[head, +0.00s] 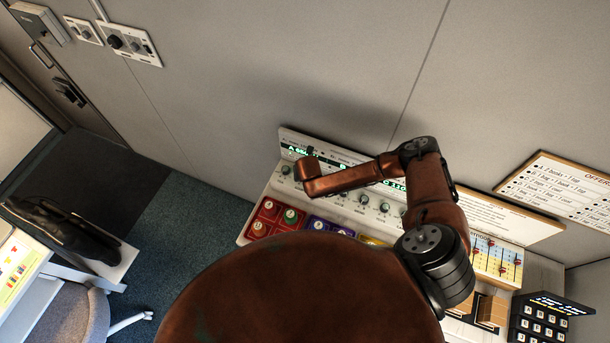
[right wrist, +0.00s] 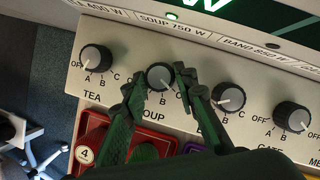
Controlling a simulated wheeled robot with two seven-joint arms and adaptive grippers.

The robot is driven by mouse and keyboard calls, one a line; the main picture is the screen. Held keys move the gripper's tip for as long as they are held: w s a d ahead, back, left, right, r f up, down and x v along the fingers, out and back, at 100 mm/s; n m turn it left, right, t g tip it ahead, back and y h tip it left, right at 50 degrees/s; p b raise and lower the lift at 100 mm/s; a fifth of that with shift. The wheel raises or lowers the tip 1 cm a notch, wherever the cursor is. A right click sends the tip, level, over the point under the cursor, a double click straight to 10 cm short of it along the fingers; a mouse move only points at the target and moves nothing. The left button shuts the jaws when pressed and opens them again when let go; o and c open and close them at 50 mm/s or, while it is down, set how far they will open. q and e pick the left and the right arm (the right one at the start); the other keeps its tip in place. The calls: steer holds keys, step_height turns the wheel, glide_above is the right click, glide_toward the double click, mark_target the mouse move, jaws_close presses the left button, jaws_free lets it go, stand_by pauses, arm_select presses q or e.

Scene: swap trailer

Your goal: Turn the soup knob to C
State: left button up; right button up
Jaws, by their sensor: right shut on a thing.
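The soup knob (right wrist: 160,75) is a round grey dial on the white panel in the right wrist view. It stands above the partly covered label "SOUP" and below the strip "SOUP 750 W". My right gripper (right wrist: 164,84) has its two dark fingers on either side of the knob and is shut on it. The fingers hide most of the dial's marks, so I cannot tell which letter it points to. In the head view my copper right arm reaches over the panel and hides the soup knob. My left gripper is in neither view.
The tea knob (right wrist: 96,58) is left of the soup knob; another knob (right wrist: 228,96) and the gate knob (right wrist: 291,116) are to the right. Red button blocks (head: 265,216) lie below the knobs. A wall (head: 300,60) rises behind the panel.

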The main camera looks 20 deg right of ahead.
steer(key=shift+a, duration=0.1)
stand_by(0.3)
steer(key=o, duration=1.2)
steer(key=shift+w, duration=0.15)
steer(key=shift+c, duration=0.2)
steer(key=shift+r, duration=0.1)
steer(key=v, duration=1.2)
